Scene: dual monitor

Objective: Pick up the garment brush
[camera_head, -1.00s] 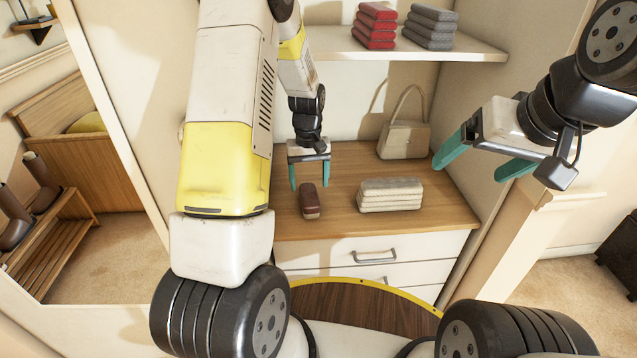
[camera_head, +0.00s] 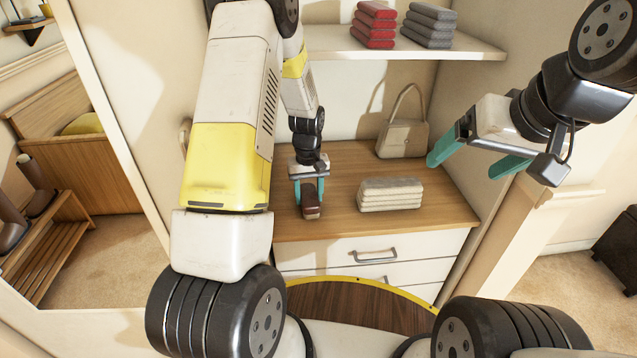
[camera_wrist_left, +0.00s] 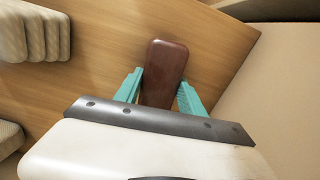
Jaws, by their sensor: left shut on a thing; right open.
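The garment brush (camera_head: 311,205) is a small dark brown block with a paler underside, on the wooden cabinet top. In the left wrist view the brush (camera_wrist_left: 165,68) shows its smooth reddish-brown back between the teal fingers. My left gripper (camera_head: 308,192) comes down on it from above and is shut on it, one finger on each side. Whether the brush touches the wood cannot be told. My right gripper (camera_head: 475,155) is open and empty, up at the right, away from the brush. The part of the brush nearest the left palm is hidden.
A folded beige towel stack (camera_head: 390,194) lies right of the brush on the cabinet top (camera_head: 345,220). A beige handbag (camera_head: 403,137) stands behind it. A shelf (camera_head: 340,44) above holds red (camera_head: 374,25) and grey (camera_head: 430,27) folded cloths. Walls close in the sides.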

